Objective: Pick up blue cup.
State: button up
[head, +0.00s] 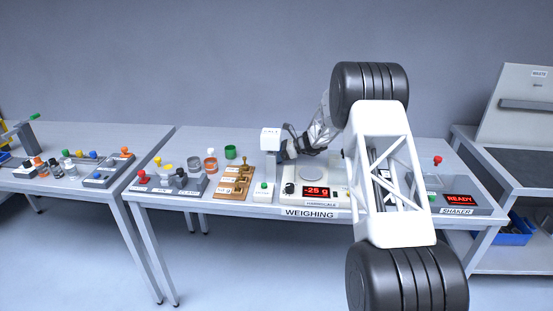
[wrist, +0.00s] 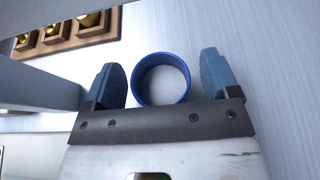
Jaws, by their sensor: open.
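In the wrist view the blue cup (wrist: 161,80) is seen from above, with its round open rim and a pale inside. It stands on the light tabletop between the two blue fingers of my gripper (wrist: 161,61). The fingers are apart, with a gap on each side of the cup, so it is not gripped. The left gap is narrower than the right one. In the head view my gripper (head: 290,146) is partly hidden behind the white hopper, and I cannot make out the blue cup there.
The white hopper (head: 270,140) stands close in front of my gripper. A wooden rack with brass pieces (head: 236,182) is to its left, also at upper left in the wrist view (wrist: 70,32). The scale (head: 316,191) reads -25 g.

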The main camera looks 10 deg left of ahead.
dwell(0.4)
jog(key=c, duration=1.1)
jog(key=shift+o, duration=0.2)
jog(key=shift+d+r, duration=0.15)
jog(key=shift+d+r, duration=0.4)
jog(key=shift+r, duration=0.05)
jog(key=r+v, duration=0.1)
jog(key=v, duration=1.3)
jog(key=shift+r, duration=0.2)
jog(key=shift+d, duration=0.1)
